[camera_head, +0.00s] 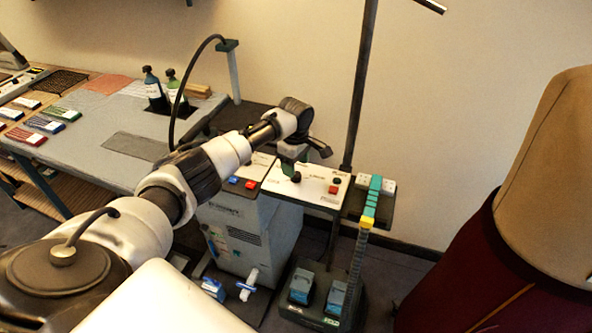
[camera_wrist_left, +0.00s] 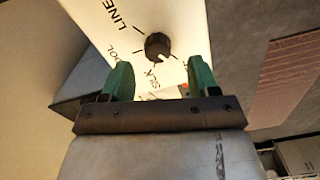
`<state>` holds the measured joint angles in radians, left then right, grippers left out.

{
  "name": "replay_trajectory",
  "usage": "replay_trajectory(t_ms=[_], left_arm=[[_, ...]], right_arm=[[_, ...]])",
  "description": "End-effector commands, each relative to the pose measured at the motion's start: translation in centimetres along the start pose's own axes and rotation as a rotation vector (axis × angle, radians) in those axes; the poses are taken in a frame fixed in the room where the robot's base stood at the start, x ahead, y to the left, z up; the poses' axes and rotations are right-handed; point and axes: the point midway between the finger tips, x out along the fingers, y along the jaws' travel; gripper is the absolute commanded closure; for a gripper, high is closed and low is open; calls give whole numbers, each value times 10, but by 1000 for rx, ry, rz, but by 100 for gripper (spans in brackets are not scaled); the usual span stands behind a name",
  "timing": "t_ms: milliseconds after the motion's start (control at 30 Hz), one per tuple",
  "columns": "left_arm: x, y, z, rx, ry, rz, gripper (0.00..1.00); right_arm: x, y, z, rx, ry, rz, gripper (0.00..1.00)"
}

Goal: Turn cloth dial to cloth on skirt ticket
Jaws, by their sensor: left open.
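The cloth dial (camera_wrist_left: 157,46) is a round dark knob with a white mark on a pale panel (camera_wrist_left: 190,20). Printed words around it include SILK and partly cut or covered ones reading LINE and OOL. The white mark points to the lower right in the wrist view; the label there is partly hidden by a finger. My left gripper (camera_wrist_left: 160,82) is open, its two green fingers apart, with the dial just beyond and between their tips. In the head view the left gripper (camera_head: 291,168) hangs over the panel by the dial (camera_head: 296,178). I cannot make out a skirt ticket.
A red button (camera_head: 333,190) sits on the panel's right part. A post (camera_head: 361,80) rises behind it. A dress form in a maroon skirt (camera_head: 465,270) stands far right. A grey table (camera_head: 90,160) is left.

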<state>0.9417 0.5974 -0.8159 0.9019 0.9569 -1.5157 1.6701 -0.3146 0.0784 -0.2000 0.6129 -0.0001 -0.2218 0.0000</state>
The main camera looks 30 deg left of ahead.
Motion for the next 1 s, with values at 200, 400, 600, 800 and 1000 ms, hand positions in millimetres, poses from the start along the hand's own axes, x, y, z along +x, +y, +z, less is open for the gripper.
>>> replay_trajectory(t_ms=[200,400,600,800,1000], left_arm=[[31,0,0,0,0,-1,40],[40,0,0,2,0,1,40],[40,0,0,2,0,1,40],[39,0,0,1,0,0,69],[39,0,0,2,0,0,89]], right_arm=[[-2,2,-11,0,15,3,57],[-2,4,-22,0,35,5,57],[-2,4,-20,0,31,6,57],[-2,4,-14,-1,23,5,57],[-2,4,-14,-1,21,5,57]])
